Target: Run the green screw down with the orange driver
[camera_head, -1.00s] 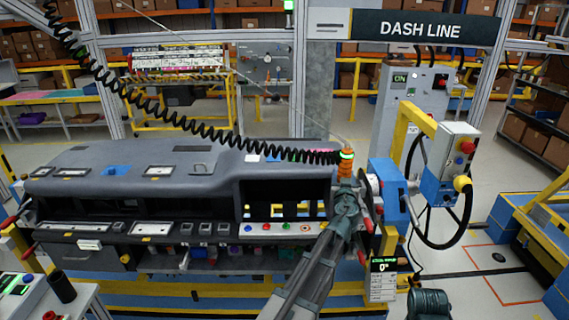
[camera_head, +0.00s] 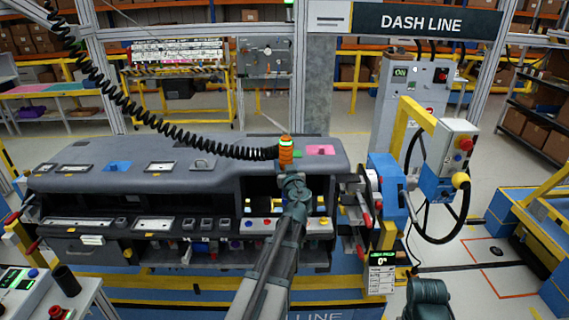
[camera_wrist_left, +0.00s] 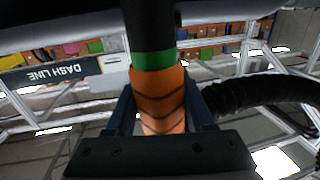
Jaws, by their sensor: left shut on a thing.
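The orange driver (camera_head: 286,152) stands roughly upright above the right part of the dashboard module (camera_head: 100,190), with a black coiled cord running from it to the upper left. My left gripper (camera_head: 291,180) is shut on it. In the left wrist view the orange driver (camera_wrist_left: 162,108) sits between the fingers of the left gripper (camera_wrist_left: 160,118), with a green band and a black section beyond the orange grip. I cannot make out the green screw; the driver's tip is hidden behind the arm.
Coloured pads lie on the dash top, including a pink one (camera_head: 320,150) and a blue one (camera_head: 118,166). A blue and yellow fixture (camera_head: 388,195) with a control box (camera_head: 455,150) stands at the module's right end. A dark cup (camera_head: 65,280) is at lower left.

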